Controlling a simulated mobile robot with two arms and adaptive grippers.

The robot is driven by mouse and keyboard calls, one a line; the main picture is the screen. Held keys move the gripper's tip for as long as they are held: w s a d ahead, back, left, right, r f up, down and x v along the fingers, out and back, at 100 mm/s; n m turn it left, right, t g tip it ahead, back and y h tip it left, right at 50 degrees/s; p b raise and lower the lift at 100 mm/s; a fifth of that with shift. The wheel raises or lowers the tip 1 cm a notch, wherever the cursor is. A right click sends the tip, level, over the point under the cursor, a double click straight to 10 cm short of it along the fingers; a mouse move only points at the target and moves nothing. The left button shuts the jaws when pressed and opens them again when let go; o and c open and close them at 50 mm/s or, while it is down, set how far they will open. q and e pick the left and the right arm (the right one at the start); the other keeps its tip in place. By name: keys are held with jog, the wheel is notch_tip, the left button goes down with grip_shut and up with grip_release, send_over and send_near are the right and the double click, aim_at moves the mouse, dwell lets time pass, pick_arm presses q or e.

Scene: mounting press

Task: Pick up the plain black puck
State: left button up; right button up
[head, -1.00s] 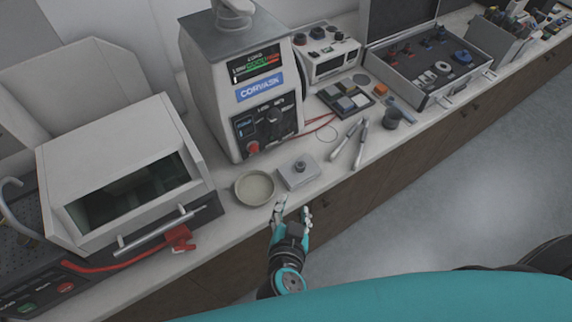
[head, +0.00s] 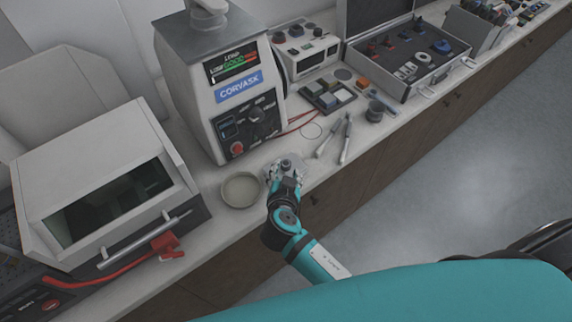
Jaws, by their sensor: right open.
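A small dark round piece (head: 286,163), which looks like the black puck, sits on a flat grey metal block (head: 297,160) near the counter's front edge. It is too small to tell whether it is plain. My right gripper (head: 286,172) is open, with its fingers over the block on either side of the dark piece's near side. The gripper hides part of the block, and I cannot tell whether a finger touches the piece. My left gripper is not in view.
A shallow round dish (head: 241,190) stands just left of my gripper. The white press (head: 222,90) rises behind. A boxy oven (head: 100,185) stands at left.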

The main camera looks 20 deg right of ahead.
aim_at(286, 169)
jog(key=x, duration=0.3)
jog(key=shift+w+f, duration=0.1)
jog(key=shift+w, duration=0.05)
jog(key=shift+s+f, duration=0.2)
grip_shut()
jog(key=shift+r+b, duration=0.15)
jog(key=shift+b, duration=0.2)
